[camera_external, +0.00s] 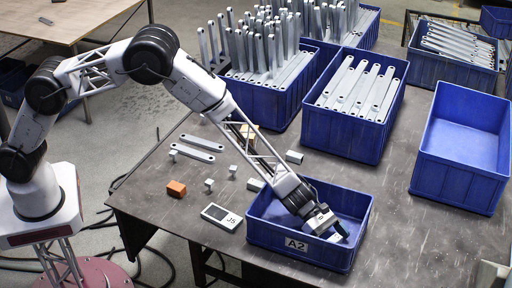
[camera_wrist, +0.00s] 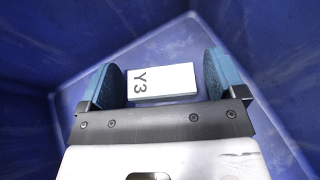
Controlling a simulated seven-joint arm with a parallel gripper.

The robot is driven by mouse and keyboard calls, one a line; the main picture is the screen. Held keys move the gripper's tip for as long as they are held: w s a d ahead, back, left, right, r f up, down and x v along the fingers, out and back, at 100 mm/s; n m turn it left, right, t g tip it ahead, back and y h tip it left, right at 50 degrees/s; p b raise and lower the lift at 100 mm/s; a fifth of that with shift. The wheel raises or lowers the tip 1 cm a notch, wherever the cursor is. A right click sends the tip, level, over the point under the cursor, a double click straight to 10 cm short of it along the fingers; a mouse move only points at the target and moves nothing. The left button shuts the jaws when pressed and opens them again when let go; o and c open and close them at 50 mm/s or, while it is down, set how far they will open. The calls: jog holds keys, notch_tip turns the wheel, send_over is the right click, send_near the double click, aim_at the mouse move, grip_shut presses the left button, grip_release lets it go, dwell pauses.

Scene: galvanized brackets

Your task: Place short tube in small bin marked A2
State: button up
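The small blue bin marked A2 (camera_external: 296,244) stands at the front of the table. My gripper (camera_external: 326,226) reaches down inside it, toward its right side. In the wrist view, my gripper (camera_wrist: 164,82) is open, with a blue-padded finger on either side of a short white rectangular piece marked Y3 (camera_wrist: 162,82). Narrow gaps show at both ends of the piece, and it appears to lie on the blue bin floor (camera_wrist: 150,45). I cannot tell whether it is hollow. In the external view, a bit of white shows by the fingertips (camera_external: 340,231).
Blue crates of brackets (camera_external: 345,135) stand behind. An empty blue crate (camera_external: 455,165) is at right.

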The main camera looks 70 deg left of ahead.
jog(key=shift+r, duration=0.15)
jog(key=shift+v, duration=1.05)
jog(key=r, duration=0.5)
jog(key=shift+s+a+r, duration=0.1)
jog(key=shift+s+a, duration=0.1)
jog(key=shift+a, duration=0.15)
jog(key=shift+r, duration=1.05)
